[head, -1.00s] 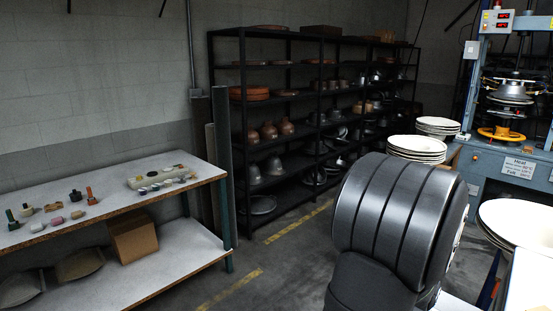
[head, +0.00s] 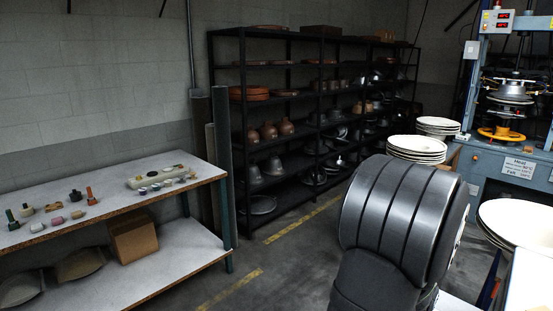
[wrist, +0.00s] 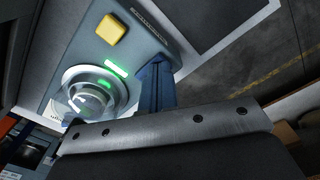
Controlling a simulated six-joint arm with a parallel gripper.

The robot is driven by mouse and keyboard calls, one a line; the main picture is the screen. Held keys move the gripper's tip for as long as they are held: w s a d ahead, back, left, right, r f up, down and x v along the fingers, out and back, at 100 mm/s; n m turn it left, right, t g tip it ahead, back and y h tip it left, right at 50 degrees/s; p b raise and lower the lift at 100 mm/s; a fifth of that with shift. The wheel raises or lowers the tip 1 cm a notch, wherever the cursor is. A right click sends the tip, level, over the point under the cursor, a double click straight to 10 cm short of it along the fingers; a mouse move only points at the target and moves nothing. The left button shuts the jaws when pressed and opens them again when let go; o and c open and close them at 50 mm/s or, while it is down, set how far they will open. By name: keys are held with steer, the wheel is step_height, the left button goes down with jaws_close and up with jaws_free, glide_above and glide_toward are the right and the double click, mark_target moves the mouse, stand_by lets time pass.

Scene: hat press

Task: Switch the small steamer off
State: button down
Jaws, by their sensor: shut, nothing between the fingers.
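In the wrist view a grey panel (wrist: 72,62), probably the small steamer's, carries a square yellow button (wrist: 110,30). It also has a round, clear-domed part (wrist: 88,92) with green light around it and a lit green bar (wrist: 116,69). My gripper (wrist: 156,68) is shut and empty, with its blue fingers beside the panel's right edge. I cannot tell if the fingertips touch the panel. In the head view my arm hides the gripper, and I see no steamer there.
A bench (head: 185,252) with small tools stands at left. A black shelf (head: 242,165) of hat blocks is behind. A blue press (head: 485,163) stands at right, with stacks of white hat forms (head: 416,145) and a large white form (head: 520,218) nearby. The floor between is clear.

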steer(key=shift+f, duration=0.2)
steer(key=shift+r, duration=3.55)
